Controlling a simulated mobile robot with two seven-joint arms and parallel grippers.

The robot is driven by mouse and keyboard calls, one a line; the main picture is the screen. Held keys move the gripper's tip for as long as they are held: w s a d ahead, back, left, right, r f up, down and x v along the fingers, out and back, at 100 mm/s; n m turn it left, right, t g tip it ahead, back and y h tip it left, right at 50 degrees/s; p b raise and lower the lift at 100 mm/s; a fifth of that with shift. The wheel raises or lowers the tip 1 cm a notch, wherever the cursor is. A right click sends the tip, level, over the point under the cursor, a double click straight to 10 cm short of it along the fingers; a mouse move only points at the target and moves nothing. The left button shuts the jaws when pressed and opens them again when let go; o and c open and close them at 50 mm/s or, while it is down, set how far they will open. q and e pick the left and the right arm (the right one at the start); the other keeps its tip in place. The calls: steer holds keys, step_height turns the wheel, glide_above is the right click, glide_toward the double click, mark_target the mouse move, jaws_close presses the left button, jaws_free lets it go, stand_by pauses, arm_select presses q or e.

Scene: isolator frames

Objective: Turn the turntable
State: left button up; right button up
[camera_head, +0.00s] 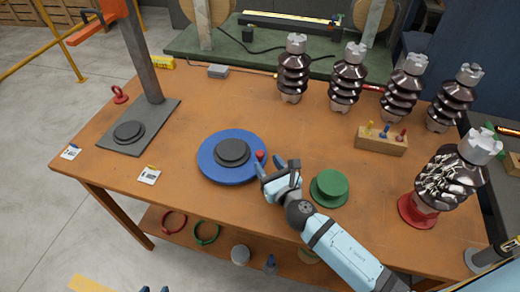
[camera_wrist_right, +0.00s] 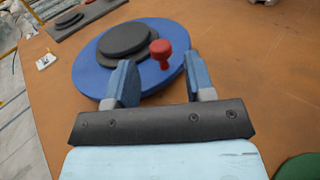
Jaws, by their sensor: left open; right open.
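The turntable (camera_head: 212,172) is a blue disc with a dark grey raised centre (camera_head: 233,152), lying on the wooden table. A red knob (camera_head: 260,155) stands on its rim at the right. My right gripper (camera_head: 268,165) is open at the disc's right edge, close to the knob. In the right wrist view, the turntable (camera_wrist_right: 90,78) lies ahead and the red knob (camera_wrist_right: 161,52) shows in the gap between the two open fingers (camera_wrist_right: 163,75), apart from both. Two small fingertips of my left gripper (camera_head: 155,289) show apart at the bottom edge, below the table.
A green round piece (camera_head: 330,187) lies right of the gripper. Brown insulators (camera_head: 347,78) stand along the back; another (camera_head: 450,175) is on a red base. A wooden block (camera_head: 381,140) holds coloured pieces. A grey stand (camera_head: 150,110) is at left. The table's front middle is clear.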

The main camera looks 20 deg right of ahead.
mark_target(262, 156)
steer(key=w, duration=0.5)
steer(key=shift+w+a, duration=0.1)
steer(key=shift+a, duration=0.3)
jaws_close()
